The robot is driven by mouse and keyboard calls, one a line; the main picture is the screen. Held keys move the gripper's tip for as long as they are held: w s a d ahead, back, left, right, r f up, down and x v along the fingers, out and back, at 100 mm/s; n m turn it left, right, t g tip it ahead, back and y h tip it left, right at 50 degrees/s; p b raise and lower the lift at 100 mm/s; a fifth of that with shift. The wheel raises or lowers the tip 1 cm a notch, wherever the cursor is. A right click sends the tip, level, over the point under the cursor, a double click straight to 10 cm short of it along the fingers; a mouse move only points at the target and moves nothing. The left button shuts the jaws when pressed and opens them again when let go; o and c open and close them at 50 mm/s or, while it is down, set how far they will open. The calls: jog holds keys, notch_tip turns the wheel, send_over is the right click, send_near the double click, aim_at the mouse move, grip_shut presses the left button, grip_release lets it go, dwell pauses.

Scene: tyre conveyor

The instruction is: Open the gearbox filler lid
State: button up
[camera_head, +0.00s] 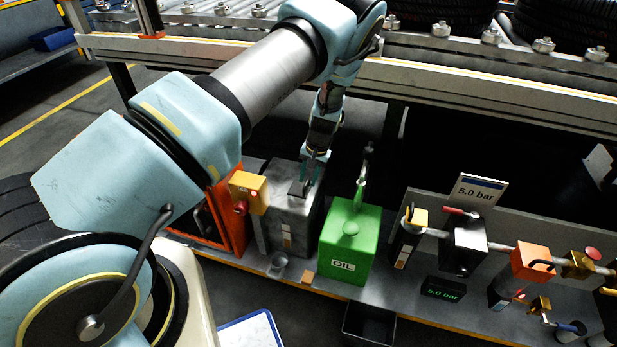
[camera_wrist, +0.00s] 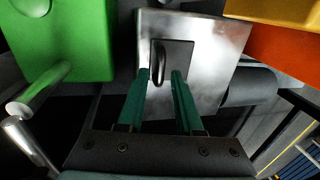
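The gearbox is a grey metal box (camera_head: 290,222) on the bench under the conveyor, left of the green oil can. Its top also shows in the wrist view (camera_wrist: 205,45). The filler lid is a dark square plate (camera_wrist: 180,54) with an upright loop handle (camera_wrist: 158,62); the lid looks closed, lying flat on the box top. In the head view the lid (camera_head: 298,189) is partly hidden by my gripper (camera_head: 312,178). In the wrist view my gripper (camera_wrist: 160,74) is open, its green fingers apart near the handle. I cannot tell whether they touch it.
A green oil can (camera_head: 346,243) with a spout stands close on the right. A yellow box with a red knob (camera_head: 248,193) and an orange frame (camera_head: 222,222) are on the left. A small grey cup (camera_head: 278,266) sits in front. Valves and pipes (camera_head: 465,240) fill the bench's right side.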

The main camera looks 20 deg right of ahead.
grip_shut()
dwell(1.1)
